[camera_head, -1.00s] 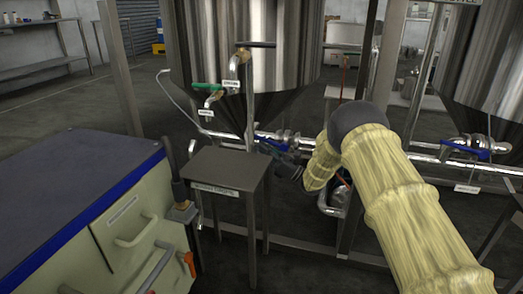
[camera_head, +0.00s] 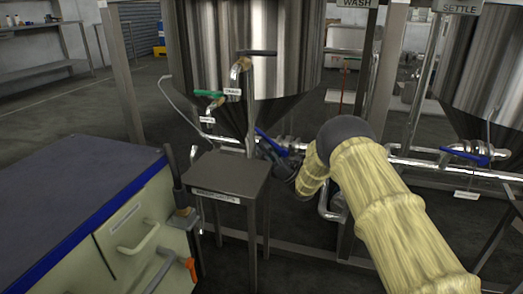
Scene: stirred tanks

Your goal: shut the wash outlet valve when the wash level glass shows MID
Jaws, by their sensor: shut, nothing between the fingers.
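The steel cone-bottomed tank (camera_head: 250,50) stands at centre, with a WASH sign (camera_head: 357,4) above to its right. Under its cone, a pipe carries a valve with a blue lever handle (camera_head: 268,139). The lever slants across the pipe, from upper left to lower right. My dark gripper (camera_head: 280,168) is low beside the lever, shut and empty. It is small and partly hidden by my own arm; I cannot tell whether it touches the lever. I cannot make out the wash level glass or its reading.
A SETTLE sign (camera_head: 460,6) and second tank (camera_head: 492,75) are at right, with another blue-handled valve (camera_head: 466,154) along its pipe. A small metal stand (camera_head: 228,176) is in front of the wash valve. A blue-edged cabinet (camera_head: 75,205) fills the lower left. A green-handled tap (camera_head: 207,94) sits above.

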